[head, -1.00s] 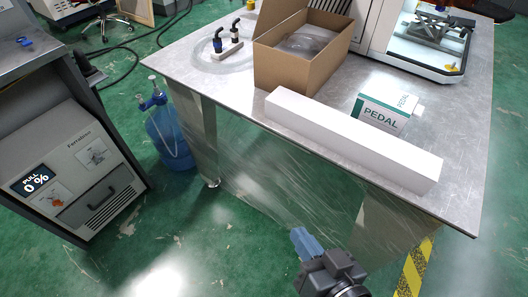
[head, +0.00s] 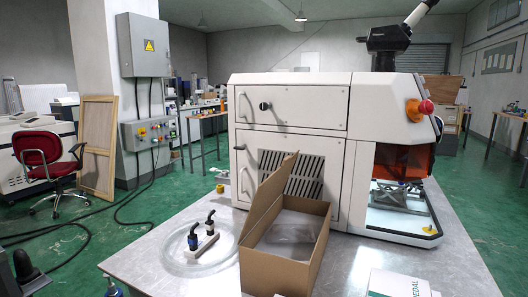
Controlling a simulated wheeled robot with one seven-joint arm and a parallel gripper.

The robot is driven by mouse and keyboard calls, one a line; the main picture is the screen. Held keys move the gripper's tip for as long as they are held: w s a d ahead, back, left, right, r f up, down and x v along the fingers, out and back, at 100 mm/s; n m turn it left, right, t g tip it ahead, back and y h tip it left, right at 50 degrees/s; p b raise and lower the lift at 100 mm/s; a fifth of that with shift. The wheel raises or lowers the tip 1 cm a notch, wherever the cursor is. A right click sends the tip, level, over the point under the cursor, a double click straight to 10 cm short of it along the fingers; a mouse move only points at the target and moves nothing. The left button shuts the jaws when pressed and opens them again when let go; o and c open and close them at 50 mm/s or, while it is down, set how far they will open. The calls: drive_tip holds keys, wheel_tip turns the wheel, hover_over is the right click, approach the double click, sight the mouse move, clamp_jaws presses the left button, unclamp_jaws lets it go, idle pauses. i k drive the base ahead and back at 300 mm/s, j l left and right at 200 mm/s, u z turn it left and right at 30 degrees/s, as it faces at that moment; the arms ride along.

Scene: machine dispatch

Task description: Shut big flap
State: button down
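An open brown cardboard box (head: 262,271) stands on the metal table, with one large flap (head: 268,196) raised upright along its left side. A clear plastic item (head: 293,230) lies inside the box. Behind it stands a white machine with an upper panel (head: 300,105) and a lower vented door (head: 250,185), both with handles; both look closed. An orange window (head: 402,161) sits above the machine's open bay at the right. I cannot tell from the frames which part is the big flap. My gripper is not in view.
A fixture with black fittings (head: 202,236) stands on a round clear disc left of the box. A white and green PEDAL carton (head: 395,284) is at the table's front right. A red chair (head: 44,165) stands farther left.

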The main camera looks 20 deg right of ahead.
sight(269, 190)
drive_tip(key=i+j+z, duration=0.1)
drive_tip(key=j, duration=0.25)
drive_tip(key=i+j+z, duration=0.1)
drive_tip(key=i+j, duration=0.15)
drive_tip(key=j, duration=0.15)
drive_tip(key=i+j+z, duration=0.1)
drive_tip(key=j, duration=0.3)
drive_tip(key=i+j+z, duration=0.1)
drive_tip(key=j, duration=0.3)
drive_tip(key=i+j+z, duration=0.1)
drive_tip(key=i+j, duration=0.15)
drive_tip(key=j, duration=0.2)
drive_tip(key=i+j+z, duration=0.1)
drive_tip(key=j, duration=0.3)
